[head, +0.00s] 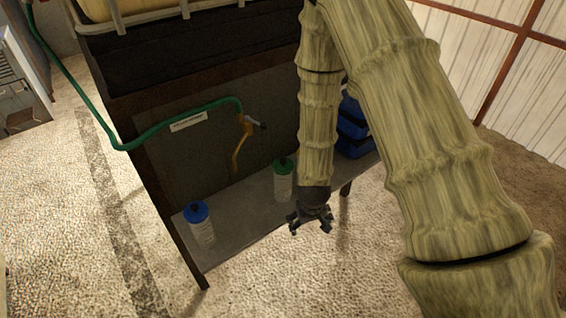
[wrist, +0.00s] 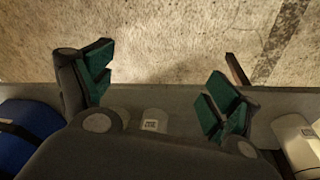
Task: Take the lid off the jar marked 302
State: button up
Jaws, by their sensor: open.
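Two pale jars stand upright on a low grey shelf (head: 236,222). One jar (head: 203,232) has a blue lid (head: 196,210) and stands near the shelf's left end. The other jar (head: 283,188) has a green lid (head: 284,165) and stands farther right. Both lids are on. I cannot read the number on either jar. My gripper (head: 311,222) is open and empty, just right of and in front of the green-lidded jar. In the wrist view a labelled pale jar (wrist: 152,122) shows between the spread fingers, partly hidden by the gripper body. Another pale jar (wrist: 297,140) is at the right edge.
Blue bins (head: 352,125) stand at the shelf's right end, beyond my arm. A dark post (head: 180,245) rises at the shelf's left front. The floor in front is clear.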

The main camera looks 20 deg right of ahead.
jog(key=w+r, duration=0.7)
jog(key=w, duration=0.1)
jog(key=t, duration=0.2)
send_near(283, 160)
jog(key=shift+y, duration=0.4)
jog(key=shift+d+p+x, duration=0.2)
jog(key=shift+p+x, duration=0.05)
jog(key=shift+x, duration=0.6)
jog(key=shift+d+p+x, duration=0.15)
jog(key=shift+p+x, duration=0.1)
jog(key=shift+x, duration=0.6)
jog(key=shift+d+p+x, duration=0.2)
jog(key=shift+p+x, duration=0.05)
jog(key=shift+x, duration=0.6)
jog(key=shift+p+x, duration=0.8)
jog(key=shift+x, duration=0.2)
jog(key=shift+p+x, duration=0.5)
jog(key=shift+x, duration=1.05)
jog(key=shift+a, duration=0.2)
jog(key=shift+c, duration=0.3)
jog(key=c, duration=0.8)
